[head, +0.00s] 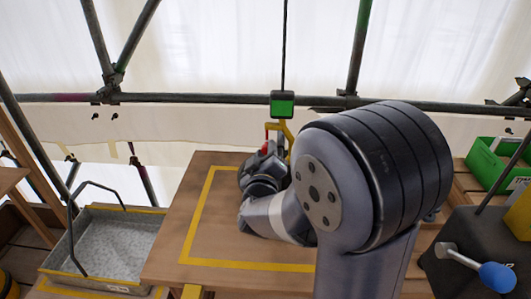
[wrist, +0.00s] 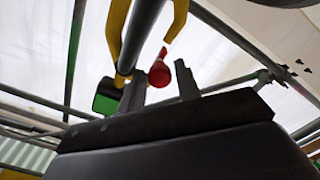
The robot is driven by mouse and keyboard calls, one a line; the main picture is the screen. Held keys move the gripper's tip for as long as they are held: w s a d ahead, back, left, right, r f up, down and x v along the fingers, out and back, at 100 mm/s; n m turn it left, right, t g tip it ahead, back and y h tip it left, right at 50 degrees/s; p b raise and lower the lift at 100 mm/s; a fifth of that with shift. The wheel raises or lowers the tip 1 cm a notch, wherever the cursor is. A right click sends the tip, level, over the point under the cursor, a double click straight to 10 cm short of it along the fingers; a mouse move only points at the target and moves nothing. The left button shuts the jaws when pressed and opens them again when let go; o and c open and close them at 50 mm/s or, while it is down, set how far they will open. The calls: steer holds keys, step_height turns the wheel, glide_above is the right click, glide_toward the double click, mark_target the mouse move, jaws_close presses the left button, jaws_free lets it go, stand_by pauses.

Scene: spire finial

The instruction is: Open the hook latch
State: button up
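The yellow hook (head: 286,131) hangs under a green and black block (head: 283,104) on a thin vertical cable. In the wrist view the yellow hook (wrist: 117,28) curves overhead beside a dark bar, and the green block (wrist: 107,96) is at left. The red latch tip (wrist: 159,74) shows between the fingers of my gripper (wrist: 160,82) in the picture. The two fingers stand apart; I cannot tell whether either touches the red part. In the head view my gripper (head: 267,151) is just below the hook, partly hidden by my arm.
A wooden board with a yellow taped outline (head: 197,222) lies beneath. A grey metal tray (head: 115,245) is at left, a green crate (head: 490,165) at right. A blue-knobbed lever (head: 497,276) is at lower right. Scaffold tubes (head: 200,97) cross behind.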

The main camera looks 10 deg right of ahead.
steer(key=shift+c, duration=0.3)
jaws_close()
steer(key=shift+a+f+m, duration=0.1)
steer(key=shift+m, duration=0.2)
steer(key=shift+w+a+r+m+b, duration=0.2)
steer(key=shift+a+r+m+b, duration=0.9)
steer(key=shift+m, duration=2.1)
steer(key=shift+w+a+r+m+b, duration=0.15)
steer(key=shift+r+m+b, duration=0.3)
steer(key=shift+m+b, duration=2.05)
steer(key=shift+w+a+r+m+b, duration=0.2)
steer(key=shift+a+r+m+b, duration=0.45)
steer(key=shift+m, duration=3.25)
steer(key=shift+d+r, duration=0.15)
steer(key=shift+r, duration=0.05)
